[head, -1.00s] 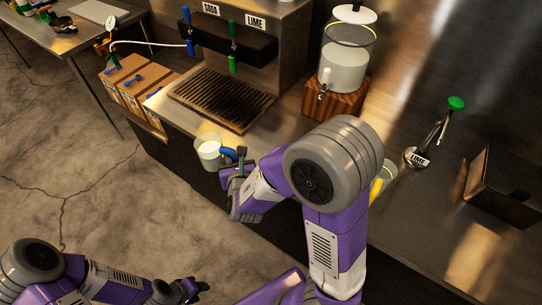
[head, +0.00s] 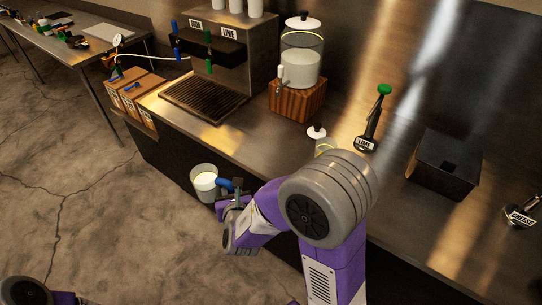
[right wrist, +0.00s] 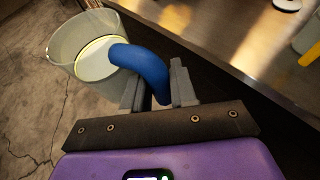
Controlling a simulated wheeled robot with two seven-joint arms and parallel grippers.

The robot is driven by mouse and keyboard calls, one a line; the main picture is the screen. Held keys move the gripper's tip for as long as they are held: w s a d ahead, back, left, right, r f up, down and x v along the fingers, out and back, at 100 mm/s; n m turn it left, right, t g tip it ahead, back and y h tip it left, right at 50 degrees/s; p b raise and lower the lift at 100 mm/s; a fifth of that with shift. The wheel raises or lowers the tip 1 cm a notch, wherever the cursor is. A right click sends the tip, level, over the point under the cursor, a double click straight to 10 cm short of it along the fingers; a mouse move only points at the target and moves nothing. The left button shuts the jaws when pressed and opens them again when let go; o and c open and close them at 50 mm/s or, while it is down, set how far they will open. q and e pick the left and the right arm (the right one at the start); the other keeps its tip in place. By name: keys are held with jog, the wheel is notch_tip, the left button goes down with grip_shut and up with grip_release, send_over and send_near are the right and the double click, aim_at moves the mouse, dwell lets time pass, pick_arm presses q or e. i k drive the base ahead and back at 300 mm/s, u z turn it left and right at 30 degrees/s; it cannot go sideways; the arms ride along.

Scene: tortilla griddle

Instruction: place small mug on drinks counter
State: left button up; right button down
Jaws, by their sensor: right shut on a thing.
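The small mug (head: 204,182) is a clear cup with pale contents and a blue handle. My right gripper (head: 236,187) is shut on the blue handle and holds the mug roughly upright, in front of the counter's front edge. The right wrist view shows the mug (right wrist: 85,58) at upper left and the handle between the fingers of the gripper (right wrist: 160,90). The drinks counter (head: 190,138) is the steel top behind the mug. My left gripper is out of view; only part of my left arm shows at the lower left.
A drink dispenser with a drip tray (head: 205,97) stands on the counter. A glass jar (head: 301,62) on a wooden block (head: 297,100) is right of it. A dark bin (head: 445,165) is at right. The counter's front strip is bare.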

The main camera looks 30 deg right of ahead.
aim_at(262, 145)
jog(key=z, duration=1.15)
jog(key=i, duration=1)
jog(key=u, duration=0.1)
